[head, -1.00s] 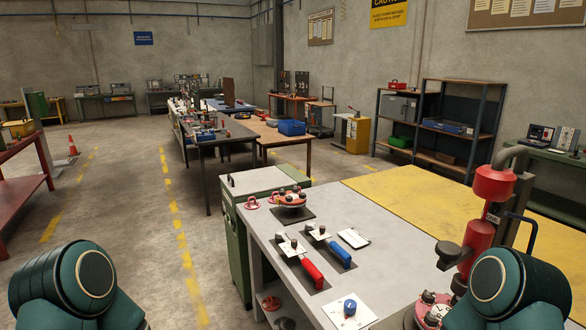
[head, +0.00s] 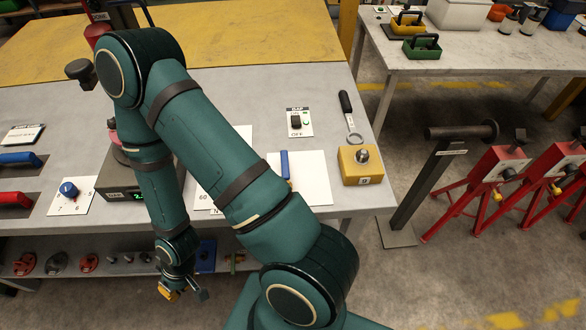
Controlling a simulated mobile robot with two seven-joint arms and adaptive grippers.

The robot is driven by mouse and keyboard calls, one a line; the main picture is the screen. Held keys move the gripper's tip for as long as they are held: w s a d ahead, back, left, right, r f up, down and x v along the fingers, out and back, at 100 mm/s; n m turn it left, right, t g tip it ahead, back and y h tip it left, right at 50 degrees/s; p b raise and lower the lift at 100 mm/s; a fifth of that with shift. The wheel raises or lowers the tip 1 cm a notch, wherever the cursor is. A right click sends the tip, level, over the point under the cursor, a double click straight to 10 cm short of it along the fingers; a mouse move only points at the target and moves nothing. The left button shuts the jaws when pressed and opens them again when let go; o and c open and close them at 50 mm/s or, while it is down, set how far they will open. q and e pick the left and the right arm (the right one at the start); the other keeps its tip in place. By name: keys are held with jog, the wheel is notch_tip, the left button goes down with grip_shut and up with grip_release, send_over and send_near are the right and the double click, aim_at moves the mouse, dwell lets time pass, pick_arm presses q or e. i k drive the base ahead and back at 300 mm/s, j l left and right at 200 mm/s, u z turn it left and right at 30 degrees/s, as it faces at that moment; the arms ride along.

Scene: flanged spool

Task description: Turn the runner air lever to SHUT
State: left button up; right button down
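A blue-handled lever (head: 20,158) and a red-handled lever (head: 14,199) lie on the grey bench at the left edge of the head view, both cut off by the frame. A small blue handle (head: 285,166) stands on a white plate (head: 312,178), partly behind my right arm. I cannot read which of these is the runner air lever, nor any SHUT mark. My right gripper (head: 184,294) hangs below the bench's front edge, pointing down, with its fingers apart and nothing between them. It is away from all the levers. My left gripper is out of view.
A blue knob (head: 68,188) on a white plate and a box with a green display (head: 124,194) sit left of my arm. Parts fill the lower shelf (head: 110,263).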

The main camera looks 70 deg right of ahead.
aim_at(284, 153)
jog(key=k+z, duration=0.25)
jog(key=k+l+z, duration=0.1)
jog(key=k+z, duration=0.2)
jog(key=i+j+z, duration=0.1)
jog(key=z, duration=1.35)
jog(key=j+z, duration=0.1)
jog(key=j, duration=0.4)
jog(key=k, duration=0.05)
